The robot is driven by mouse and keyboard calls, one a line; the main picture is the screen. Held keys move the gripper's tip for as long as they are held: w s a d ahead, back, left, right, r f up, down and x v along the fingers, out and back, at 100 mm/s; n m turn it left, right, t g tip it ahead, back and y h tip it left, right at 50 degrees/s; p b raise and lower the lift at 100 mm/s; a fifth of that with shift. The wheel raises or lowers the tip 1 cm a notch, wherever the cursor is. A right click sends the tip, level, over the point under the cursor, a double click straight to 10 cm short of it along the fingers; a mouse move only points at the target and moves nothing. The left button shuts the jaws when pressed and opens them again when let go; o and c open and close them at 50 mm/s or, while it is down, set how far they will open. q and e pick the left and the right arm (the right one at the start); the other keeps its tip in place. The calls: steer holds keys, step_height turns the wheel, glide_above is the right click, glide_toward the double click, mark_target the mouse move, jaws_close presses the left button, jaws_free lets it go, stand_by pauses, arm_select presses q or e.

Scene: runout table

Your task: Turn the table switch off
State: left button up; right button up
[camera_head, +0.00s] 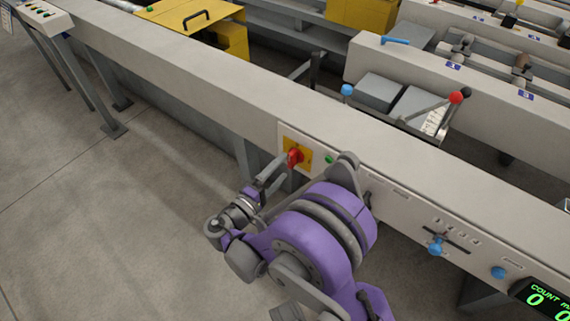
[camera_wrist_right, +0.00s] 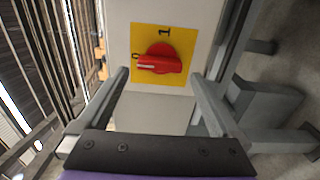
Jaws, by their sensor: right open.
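The table switch (camera_head: 294,157) is a red rotary knob on a yellow plate (camera_wrist_right: 187,34) on the front face of the long beam. In the right wrist view the red knob (camera_wrist_right: 160,60) lies sideways. Its white line points left, toward a small dark mark that looks like a 0. A "1" stands above the knob. My right gripper (camera_head: 274,174) is open and empty just in front of the switch. In the wrist view its two fingers (camera_wrist_right: 160,76) stand left and right of the knob, apart from it. My left gripper is not in view.
A green button (camera_head: 329,159) sits right of the switch. Farther right are a blue-knobbed lever (camera_head: 436,246), a blue knob (camera_head: 498,272) and a green-digit counter (camera_head: 545,297). A red-ball lever (camera_head: 456,97) stands behind the beam. The floor at left is clear.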

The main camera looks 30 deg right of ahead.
steer(key=v, duration=0.8)
steer(key=shift+p, duration=0.45)
